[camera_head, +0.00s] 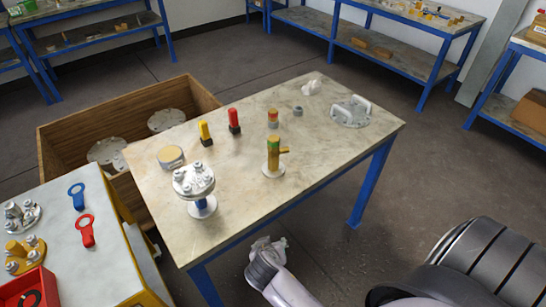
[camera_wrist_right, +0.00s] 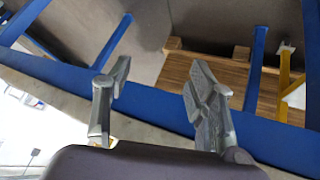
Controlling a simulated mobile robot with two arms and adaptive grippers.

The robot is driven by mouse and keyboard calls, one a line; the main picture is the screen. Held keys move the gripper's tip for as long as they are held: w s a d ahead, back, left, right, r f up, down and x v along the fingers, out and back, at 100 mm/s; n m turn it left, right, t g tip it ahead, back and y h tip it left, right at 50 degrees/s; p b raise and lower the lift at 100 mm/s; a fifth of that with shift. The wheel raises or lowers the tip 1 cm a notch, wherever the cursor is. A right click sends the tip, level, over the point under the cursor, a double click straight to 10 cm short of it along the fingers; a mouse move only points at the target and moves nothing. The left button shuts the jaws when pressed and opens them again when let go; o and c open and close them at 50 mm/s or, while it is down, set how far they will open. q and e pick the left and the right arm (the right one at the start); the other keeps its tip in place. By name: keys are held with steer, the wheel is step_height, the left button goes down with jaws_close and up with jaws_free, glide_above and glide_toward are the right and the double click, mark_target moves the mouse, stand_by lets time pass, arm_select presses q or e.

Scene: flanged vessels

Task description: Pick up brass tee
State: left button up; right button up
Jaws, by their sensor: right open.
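The brass tee (camera_head: 273,152) stands upright near the middle of the worktable (camera_head: 225,215), on a pale round base, with a short side branch pointing right. My right gripper (camera_head: 268,243) is in front of the table's near edge, apart from the tee. In the right wrist view my right gripper (camera_wrist_right: 155,95) is open, with nothing between its fingers. The tee does not show in that view. My left gripper is not in view.
A flanged vessel (camera_head: 194,181) stands left of the tee. Behind are a yellow-black piece (camera_head: 205,132), a red-black piece (camera_head: 234,121) and a small orange-grey fitting (camera_head: 273,118). A grey flange with handles (camera_head: 350,112) sits at right. A wooden crate (camera_head: 75,125) adjoins the table.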

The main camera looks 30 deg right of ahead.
step_height(320, 180, up, 12)
steer(key=w+d+m+h+p, duration=0.1)
steer(key=w+d+m+h, duration=0.1)
steer(key=w+d+m, duration=0.15)
steer(key=m+t+h, duration=0.3)
glide_toward(272, 163)
steer(key=b+x, duration=0.2)
steer(key=x, duration=0.4)
steer(key=shift+f+b, duration=0.1)
steer(key=shift+b, duration=0.3)
steer(key=shift+x, duration=0.8)
steer(key=b+x, duration=0.1)
steer(key=x, duration=0.3)
steer(key=shift+w+d+b, duration=0.2)
steer(key=shift+b, duration=0.1)
steer(key=shift+s, duration=0.1)
steer(key=shift+c, duration=0.7)
jaws_close()
